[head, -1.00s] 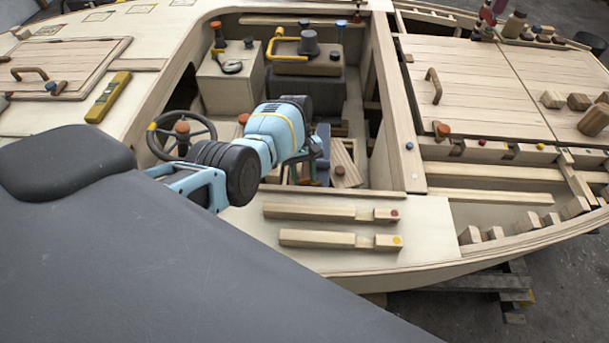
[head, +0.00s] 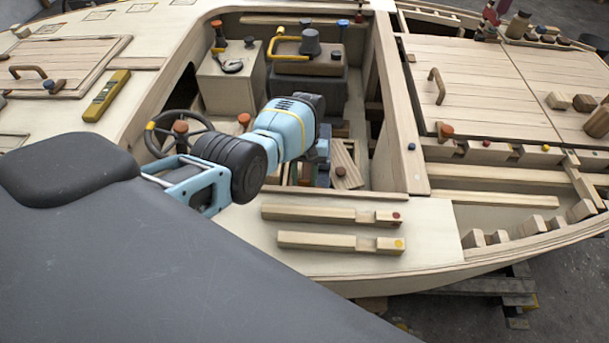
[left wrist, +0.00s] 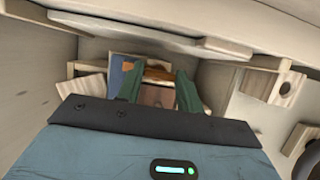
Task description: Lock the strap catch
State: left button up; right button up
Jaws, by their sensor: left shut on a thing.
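My left gripper (left wrist: 158,92) reaches down into the open cockpit well, with its two green fingers shut on a brown wooden piece (left wrist: 156,96). A blue panel with an orange patch (left wrist: 122,72) shows beside the left finger. In the head view the left wrist (head: 290,130) hangs over the well and hides the fingertips and what they hold. I cannot make out a strap, or tell whether the held piece is the strap catch. My right gripper is not in view.
A steering wheel (head: 180,130) stands left of my wrist. A yellow handle (head: 284,45) is on the far box. Two notched wooden bars (head: 310,214) lie on the near deck. The well's right wall (head: 397,110) stands close to the gripper. Hatch boards (head: 460,80) lie farther right.

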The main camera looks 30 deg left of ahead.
pick_arm(q)
jog(key=o, duration=1)
jog(key=shift+v, duration=3.9)
